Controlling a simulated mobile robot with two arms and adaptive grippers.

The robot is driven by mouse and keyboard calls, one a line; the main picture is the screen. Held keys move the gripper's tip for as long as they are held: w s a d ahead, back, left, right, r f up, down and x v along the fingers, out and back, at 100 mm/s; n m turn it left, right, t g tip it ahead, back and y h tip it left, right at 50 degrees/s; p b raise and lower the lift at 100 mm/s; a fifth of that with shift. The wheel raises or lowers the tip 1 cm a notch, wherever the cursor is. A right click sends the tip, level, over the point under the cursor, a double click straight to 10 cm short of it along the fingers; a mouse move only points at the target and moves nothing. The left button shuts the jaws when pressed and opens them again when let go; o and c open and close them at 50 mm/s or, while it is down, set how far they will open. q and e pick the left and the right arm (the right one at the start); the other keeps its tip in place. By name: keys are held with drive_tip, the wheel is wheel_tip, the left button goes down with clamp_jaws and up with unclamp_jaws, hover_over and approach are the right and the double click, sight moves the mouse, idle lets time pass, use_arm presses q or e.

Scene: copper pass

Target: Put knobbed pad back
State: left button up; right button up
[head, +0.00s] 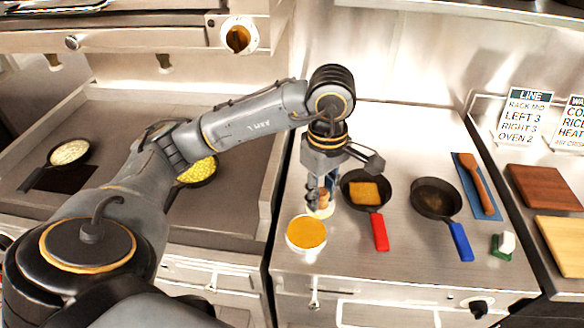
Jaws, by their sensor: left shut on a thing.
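My left gripper (321,188) points down over the steel counter, right of the middle of the head view. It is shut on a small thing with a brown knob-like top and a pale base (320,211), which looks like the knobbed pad. The fingers hide much of it, and I cannot tell whether its base touches the counter. A bit of blue shows behind the fingers; what it belongs to is hidden. My right gripper is not in view.
A bowl of orange food (306,233) stands just in front of the held thing. A red-handled pan (379,231) and a blue-handled pan (460,240) are to its right. Beyond are a blue mat (487,203) with a brown utensil (474,180) and a green-and-white block (502,246).

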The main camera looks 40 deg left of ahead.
use_arm(q)
drive_tip(key=w+a+f+p, duration=0.1)
drive_tip(key=w+a+f, duration=0.1)
drive_tip(key=w+f, duration=0.1)
drive_tip(key=w+a+f+p, duration=0.1)
drive_tip(key=w+a+f, duration=0.2)
drive_tip(key=w+a+f+p, duration=0.2)
drive_tip(key=w+a+f, duration=0.1)
drive_tip(key=shift+w+a, duration=0.25)
drive_tip(key=shift+w, duration=0.1)
drive_tip(key=shift+w+a+f, duration=0.15)
wheel_tip(320, 180, down, 3)
drive_tip(key=shift+w+a+r+p, duration=0.1)
drive_tip(key=shift+w+p, duration=0.05)
drive_tip(key=shift+p, duration=0.9)
drive_tip(key=shift+f, duration=0.45)
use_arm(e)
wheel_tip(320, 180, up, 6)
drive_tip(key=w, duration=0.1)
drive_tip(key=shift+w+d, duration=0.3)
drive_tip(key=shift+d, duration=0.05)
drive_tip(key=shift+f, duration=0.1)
